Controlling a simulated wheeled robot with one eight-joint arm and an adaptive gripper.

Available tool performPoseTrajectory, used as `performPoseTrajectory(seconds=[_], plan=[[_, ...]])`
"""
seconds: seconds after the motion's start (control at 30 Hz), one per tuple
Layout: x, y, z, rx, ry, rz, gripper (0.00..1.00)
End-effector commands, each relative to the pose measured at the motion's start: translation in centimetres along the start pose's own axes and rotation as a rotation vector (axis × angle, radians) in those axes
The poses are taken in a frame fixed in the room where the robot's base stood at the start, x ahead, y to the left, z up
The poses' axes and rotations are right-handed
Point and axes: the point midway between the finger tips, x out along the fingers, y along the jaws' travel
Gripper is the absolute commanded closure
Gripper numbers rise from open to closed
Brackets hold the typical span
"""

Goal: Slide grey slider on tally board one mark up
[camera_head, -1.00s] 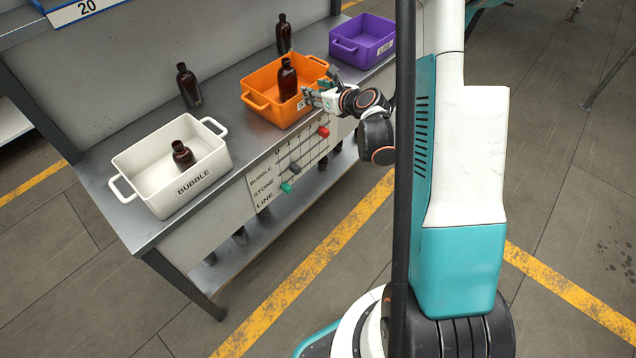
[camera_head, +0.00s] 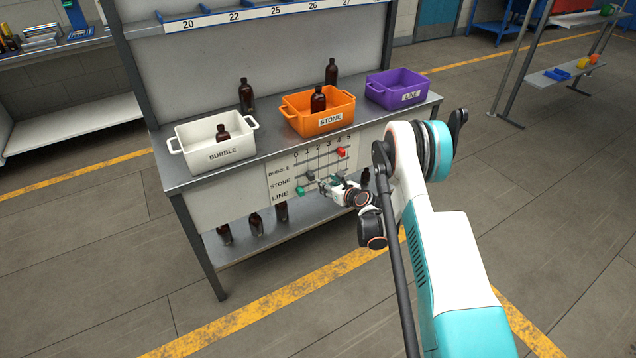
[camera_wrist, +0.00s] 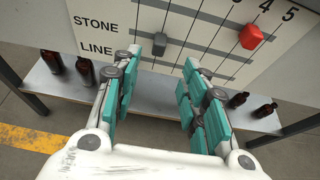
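The tally board (camera_head: 325,166) is on the front of the bench, with rows BUBBLE, STONE and LINE and columns 0 to 5. The grey slider (camera_head: 310,175) sits on the STONE row at about mark 1. The red slider (camera_head: 341,152) is on the BUBBLE row near 4, and the green slider (camera_head: 300,190) on the LINE row near 0. My gripper (camera_head: 324,185) is in front of the board, just right of and below the grey slider. In the wrist view my gripper (camera_wrist: 160,62) is open, and the grey slider (camera_wrist: 160,41) shows between and beyond its fingertips, apparently untouched.
White (camera_head: 222,154), orange (camera_head: 291,110) and purple (camera_head: 375,95) crates stand on the bench top (camera_head: 183,180) above the board. Brown bottles stand there and on the lower shelf (camera_head: 240,246). The floor in front is clear.

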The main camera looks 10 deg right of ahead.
Motion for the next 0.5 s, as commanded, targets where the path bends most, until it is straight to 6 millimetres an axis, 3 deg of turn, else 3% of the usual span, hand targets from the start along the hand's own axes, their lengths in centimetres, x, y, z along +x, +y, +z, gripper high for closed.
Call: performPoseTrajectory(seconds=[0.5], plan=[[9.1, 0.1, -0.2, -0.001, 0.001, 0.001, 0.6]])
